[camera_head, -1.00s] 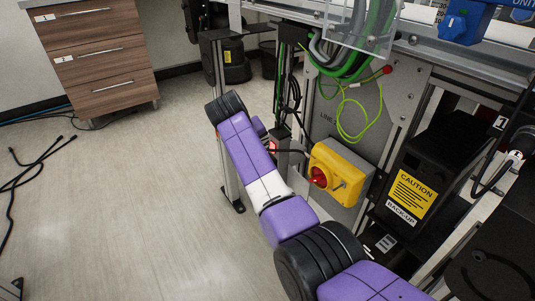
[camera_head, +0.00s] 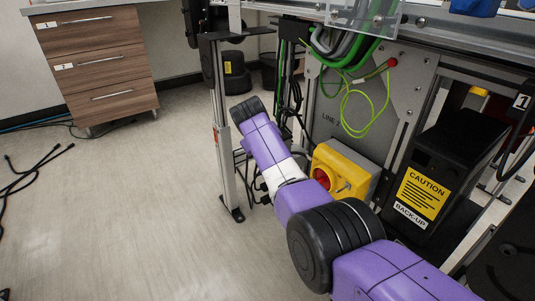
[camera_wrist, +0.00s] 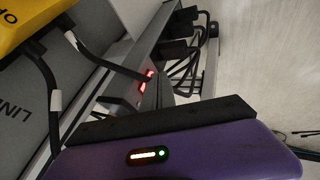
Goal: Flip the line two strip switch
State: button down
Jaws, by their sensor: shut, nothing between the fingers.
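The power strip (camera_wrist: 172,40) runs diagonally through the wrist view, with black plugs and cables along it. Red-lit switch parts (camera_wrist: 148,75) glow on it, right by my fingertips. My gripper (camera_wrist: 158,86) is shut and empty, its narrow dark fingers pointing at the strip beside the red glow. I cannot tell whether they touch the switch. In the head view my own arm hides the gripper and the red switch. The grey panel marked "LINE" (camera_head: 328,119) stands just right of my wrist; its lettering also shows in the wrist view (camera_wrist: 15,110).
A yellow box with a red knob (camera_head: 338,172) sits close beside my arm. Green and grey cables (camera_head: 352,50) hang above. A black back-up unit (camera_head: 440,165) stands right. A metal leg (camera_head: 226,160) stands left of my wrist. Open floor lies left.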

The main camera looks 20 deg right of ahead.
jog(key=shift+d, duration=0.1)
jog(key=shift+d+f, duration=0.1)
dwell(0.3)
jog(key=shift+r+p, duration=0.9)
jog(key=shift+r, duration=0.05)
